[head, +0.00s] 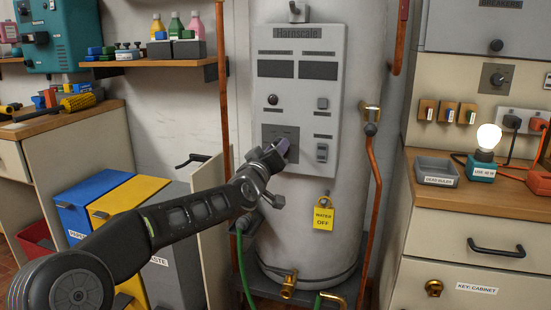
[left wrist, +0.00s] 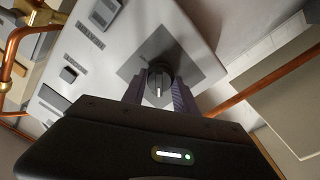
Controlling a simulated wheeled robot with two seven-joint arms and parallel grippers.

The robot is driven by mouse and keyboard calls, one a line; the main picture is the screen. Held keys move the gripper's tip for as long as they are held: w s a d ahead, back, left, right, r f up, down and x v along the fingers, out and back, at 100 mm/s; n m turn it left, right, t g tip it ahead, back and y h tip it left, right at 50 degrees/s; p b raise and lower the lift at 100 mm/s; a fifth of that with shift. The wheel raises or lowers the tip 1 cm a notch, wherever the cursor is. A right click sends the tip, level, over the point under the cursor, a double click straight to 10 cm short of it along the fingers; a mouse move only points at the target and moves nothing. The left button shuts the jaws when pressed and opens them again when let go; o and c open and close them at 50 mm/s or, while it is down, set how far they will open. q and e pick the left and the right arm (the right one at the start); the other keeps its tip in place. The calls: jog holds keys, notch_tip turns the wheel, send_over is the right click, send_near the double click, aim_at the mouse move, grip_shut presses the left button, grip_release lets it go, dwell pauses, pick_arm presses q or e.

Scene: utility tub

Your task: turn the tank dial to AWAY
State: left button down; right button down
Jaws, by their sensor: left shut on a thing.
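The tank dial (left wrist: 159,78) is a dark round knob with a pale pointer mark, on a grey square plate (left wrist: 188,62) of the tank's control panel (left wrist: 95,55). In the head view the plate (head: 281,131) shows at the panel's lower left, and the dial is mostly hidden by my left gripper (head: 280,148). In the left wrist view my left gripper (left wrist: 159,95) has its two purple-grey fingers on either side of the dial, shut on it. The lettering around the dial is too small to read. My right gripper is not in view.
A white tank (head: 300,225) carries the panel. Copper pipes (head: 373,200) run beside it. A yellow WATER OFF tag (head: 323,218) hangs below the panel. A workbench (head: 470,195) with a lit bulb (head: 488,137) stands at right. Coloured bins (head: 95,185) stand at left.

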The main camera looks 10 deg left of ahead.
pick_arm(q)
jog(key=n+y+b, duration=0.1)
jog(key=n+b, duration=0.2)
jog(key=n, duration=0.6)
jog(key=shift+d, duration=0.1)
dwell(0.4)
jog(key=c, duration=1)
grip_release()
jog(key=shift+o, duration=0.2)
jog(key=shift+s, duration=0.15)
jog(key=s+b, duration=0.1)
jog(key=s, duration=0.6)
jog(key=shift+s+f, duration=0.25)
